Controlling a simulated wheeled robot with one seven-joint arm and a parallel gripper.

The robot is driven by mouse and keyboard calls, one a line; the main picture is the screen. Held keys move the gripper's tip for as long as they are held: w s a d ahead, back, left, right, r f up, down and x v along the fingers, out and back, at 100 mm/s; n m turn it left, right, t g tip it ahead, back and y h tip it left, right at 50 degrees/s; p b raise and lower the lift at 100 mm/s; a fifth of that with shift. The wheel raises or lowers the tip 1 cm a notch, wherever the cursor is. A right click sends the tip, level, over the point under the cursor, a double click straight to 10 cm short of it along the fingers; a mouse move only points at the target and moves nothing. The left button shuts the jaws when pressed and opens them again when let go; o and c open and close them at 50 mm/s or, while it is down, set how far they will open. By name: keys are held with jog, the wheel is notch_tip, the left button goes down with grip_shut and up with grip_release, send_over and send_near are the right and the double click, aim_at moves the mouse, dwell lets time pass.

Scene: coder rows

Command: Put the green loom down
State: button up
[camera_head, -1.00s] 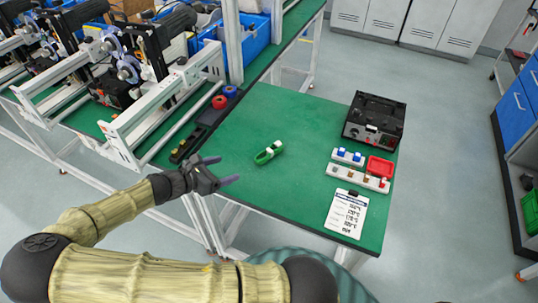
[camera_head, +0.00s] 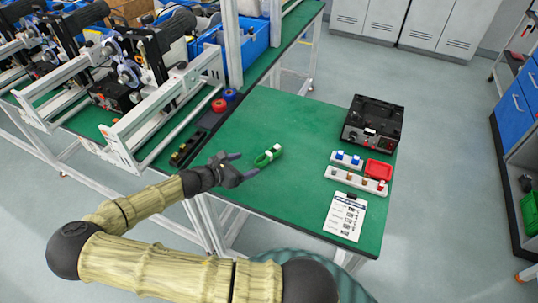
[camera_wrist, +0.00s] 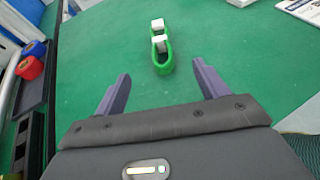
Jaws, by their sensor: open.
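The green loom (camera_head: 267,156), a small bright green loop with white ends, lies on the green table (camera_head: 290,120) near its middle. In the wrist view the loom (camera_wrist: 162,62) lies ahead of the fingertips, roughly centred between them, with two white blocks on it. My gripper (camera_head: 240,165) is open and empty, just left of the loom in the head view. In the wrist view the fingers of my gripper (camera_wrist: 160,82) are spread wide apart, and neither touches the loom.
A black power unit (camera_head: 374,122), white connector strips, a red tray (camera_head: 379,170) and a paper sheet (camera_head: 345,216) occupy the table's right side. Red and blue spools (camera_head: 219,105) and a dark tray stand at the left by the machine frames. Table around the loom is clear.

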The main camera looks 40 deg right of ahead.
aim_at(258, 161)
jog(key=shift+x, duration=1.65)
jog(key=p+x, duration=0.1)
jog(key=x, duration=0.4)
jog(key=shift+s+f+p, duration=0.15)
jog(key=shift+p, duration=0.15)
jog(key=shift+c, duration=0.4)
jog(key=c, duration=1.1)
notch_tip(258, 161, up, 10)
jog(key=shift+r+b, duration=0.1)
jog(key=shift+b, duration=0.35)
